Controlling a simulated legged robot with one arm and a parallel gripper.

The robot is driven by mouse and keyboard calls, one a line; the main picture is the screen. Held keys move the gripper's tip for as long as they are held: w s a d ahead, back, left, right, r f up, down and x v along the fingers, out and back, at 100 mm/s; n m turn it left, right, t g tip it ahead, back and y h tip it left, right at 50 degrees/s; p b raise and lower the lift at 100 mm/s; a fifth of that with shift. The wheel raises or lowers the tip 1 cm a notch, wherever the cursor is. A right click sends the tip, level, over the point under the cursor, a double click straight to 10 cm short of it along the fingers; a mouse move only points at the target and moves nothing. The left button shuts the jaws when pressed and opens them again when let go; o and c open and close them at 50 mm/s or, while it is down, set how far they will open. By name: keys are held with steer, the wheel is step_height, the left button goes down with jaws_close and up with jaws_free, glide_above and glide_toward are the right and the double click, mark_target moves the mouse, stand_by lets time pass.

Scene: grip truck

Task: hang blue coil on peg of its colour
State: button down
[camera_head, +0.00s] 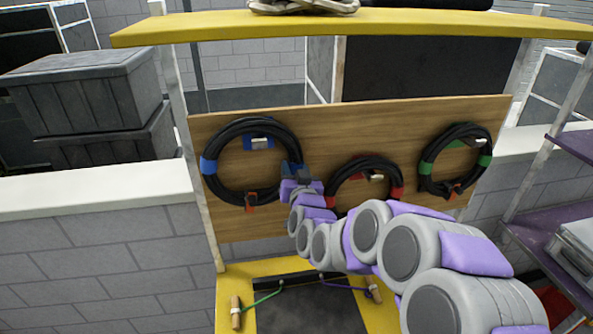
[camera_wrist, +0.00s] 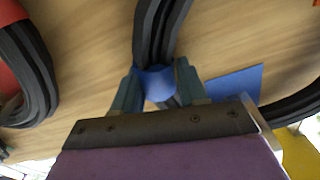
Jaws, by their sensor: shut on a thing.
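The blue coil (camera_head: 225,186) is a black cable ring with blue bands, in front of the left part of the wooden board. My gripper (camera_head: 296,174) is shut on its right side. In the wrist view, my gripper (camera_wrist: 158,88) has its fingers on both sides of the coil's blue band (camera_wrist: 156,80). The blue peg (camera_head: 258,143), a pale stub on a blue plate, shows inside the ring, below its top. I cannot tell whether the cable rests on the peg. The blue plate (camera_wrist: 238,82) also shows in the wrist view.
A red-banded coil (camera_head: 338,181) and a green-banded coil (camera_head: 427,176) are on the wooden board (camera_head: 315,120) to the right. A yellow shelf (camera_head: 220,27) overhangs the board. A purple shelf (camera_head: 543,222) stands at the right. My arm covers part of the red-banded coil.

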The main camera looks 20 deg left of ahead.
steer(key=shift+f, duration=0.1)
steer(key=c, duration=1)
jaws_free()
steer(key=shift+w+a, duration=0.1)
steer(key=o, duration=0.3)
steer(key=shift+w+a+f, duration=0.25)
steer(key=shift+w+a, duration=0.05)
steer(key=shift+w, duration=0.05)
steer(key=shift+o, duration=0.9)
steer(key=shift+s+a, duration=0.1)
steer(key=shift+s, duration=0.05)
steer(key=shift+d+r, duration=0.2)
steer(key=shift+d, duration=0.3)
steer(key=shift+s, duration=0.1)
